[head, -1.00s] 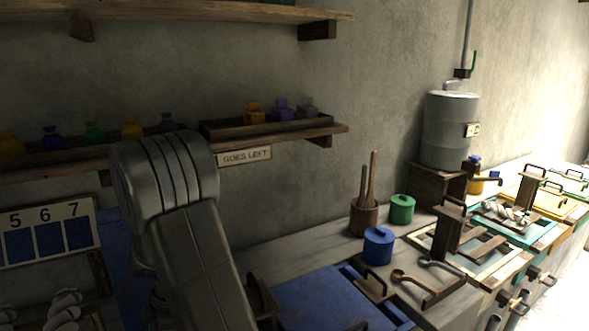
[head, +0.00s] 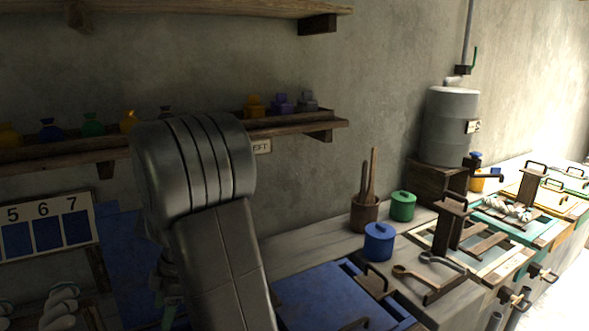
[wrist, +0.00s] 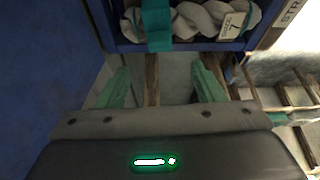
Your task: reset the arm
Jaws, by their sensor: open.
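My gripper (wrist: 161,88) shows in the wrist view, its two green fingers apart and nothing between them. Beyond the fingertips is a blue-edged tray (wrist: 190,46) holding a twisted pale skein (wrist: 205,22) with a green band and a small tag marked 7 (wrist: 233,25). The gripper looks apart from the skein. In the head view my grey arm stands in the middle foreground and hides part of the shelf and its sign; the gripper's fingers cannot be made out there.
A shelf (head: 300,133) with small coloured bottles runs along the wall. A board numbered 5, 6, 7 (head: 45,230) is at left.

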